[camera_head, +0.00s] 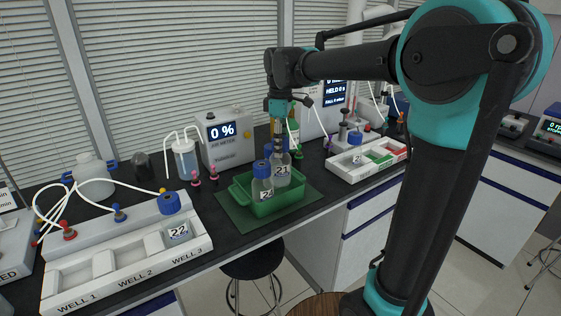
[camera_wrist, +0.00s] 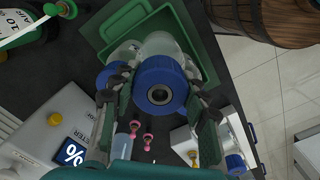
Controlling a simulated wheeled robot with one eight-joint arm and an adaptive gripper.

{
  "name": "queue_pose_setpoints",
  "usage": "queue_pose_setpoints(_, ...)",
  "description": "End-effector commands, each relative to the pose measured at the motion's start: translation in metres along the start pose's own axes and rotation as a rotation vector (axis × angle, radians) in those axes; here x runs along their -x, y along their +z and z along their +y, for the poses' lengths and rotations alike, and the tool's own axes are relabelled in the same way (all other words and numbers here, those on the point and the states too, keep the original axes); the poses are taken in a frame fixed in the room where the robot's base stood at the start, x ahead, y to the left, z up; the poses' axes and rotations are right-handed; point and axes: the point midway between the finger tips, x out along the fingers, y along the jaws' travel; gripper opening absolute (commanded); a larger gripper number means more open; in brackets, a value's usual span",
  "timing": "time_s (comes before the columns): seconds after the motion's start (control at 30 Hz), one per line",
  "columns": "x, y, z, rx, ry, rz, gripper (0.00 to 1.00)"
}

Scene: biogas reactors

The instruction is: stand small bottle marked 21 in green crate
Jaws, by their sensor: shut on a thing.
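The small bottle marked 21 (camera_head: 282,171) is clear with a white label. My gripper (camera_head: 279,133) is above it, shut on its top. In the wrist view my gripper (camera_wrist: 155,95) has its fingers on both sides of the blue cap (camera_wrist: 160,83). The bottle looks upright, with its lower part inside the green crate (camera_head: 270,207); whether its base touches the crate floor is hidden. The crate also shows in the wrist view (camera_wrist: 193,40). Another blue-capped bottle (camera_head: 262,189), its label partly unreadable, stands in the crate at front left, close beside bottle 21.
The crate sits on a green mat (camera_head: 236,217) near the bench edge. A white rack (camera_head: 120,262) with a bottle marked 22 (camera_head: 177,233) is at left. A meter (camera_head: 227,142) stands behind. A white tray (camera_head: 345,173) lies to the right.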

Motion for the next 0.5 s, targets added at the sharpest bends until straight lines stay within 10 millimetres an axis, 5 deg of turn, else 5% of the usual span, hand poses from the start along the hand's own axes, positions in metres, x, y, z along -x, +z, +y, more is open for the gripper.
queue_pose_setpoints(0.5,-0.051,0.000,0.000,0.000,0.000,0.000,0.00)
